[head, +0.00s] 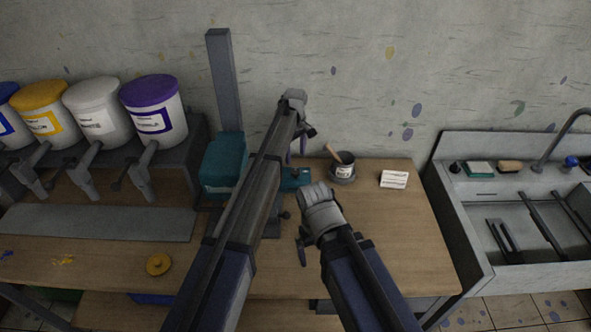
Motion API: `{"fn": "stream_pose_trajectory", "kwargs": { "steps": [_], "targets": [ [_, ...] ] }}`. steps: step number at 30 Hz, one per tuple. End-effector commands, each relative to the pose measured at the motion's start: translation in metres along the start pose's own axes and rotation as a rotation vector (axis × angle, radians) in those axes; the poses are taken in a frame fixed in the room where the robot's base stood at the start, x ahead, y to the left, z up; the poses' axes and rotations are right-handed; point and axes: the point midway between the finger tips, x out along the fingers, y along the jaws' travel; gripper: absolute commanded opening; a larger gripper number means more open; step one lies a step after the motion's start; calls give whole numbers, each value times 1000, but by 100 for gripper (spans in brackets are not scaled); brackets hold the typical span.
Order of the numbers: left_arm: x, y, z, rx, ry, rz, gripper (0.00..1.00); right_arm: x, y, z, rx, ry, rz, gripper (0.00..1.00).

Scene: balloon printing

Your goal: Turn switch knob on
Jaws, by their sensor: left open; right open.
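A teal machine (222,165) with a tall grey post (224,80) stands at the back of the wooden table, partly hidden behind my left arm. A teal part (300,177) shows on the other side of that arm. A small dark knob-like piece (285,215) shows low between my two arms; I cannot tell if it is the switch knob, or its setting. My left gripper (303,143) is open, high near the wall and above the teal part. My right gripper (302,245) is open, lower and in front of the machine. Neither visibly holds anything.
Several paint buckets (154,112) stand on a dark rack at the left. A grey cup with a brush (343,168) and a white card (394,180) stand at the back right. A yellow tape roll (159,264) lies front left. A sink (520,215) adjoins the table (410,240), whose right part is clear.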

Motion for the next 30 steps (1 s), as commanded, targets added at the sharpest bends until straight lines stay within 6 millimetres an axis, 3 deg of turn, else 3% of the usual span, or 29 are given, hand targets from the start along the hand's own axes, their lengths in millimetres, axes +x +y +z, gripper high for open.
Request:
{"fn": "stream_pose_trajectory", "kwargs": {
  "steps": [19,30],
  "targets": [
    [70,0,0,2,0,0,78,70,-7,-4,3,0,0,100],
    [76,0,0,2,0,0,78,76,-7,-4,3,0,0,100]
  ]
}}
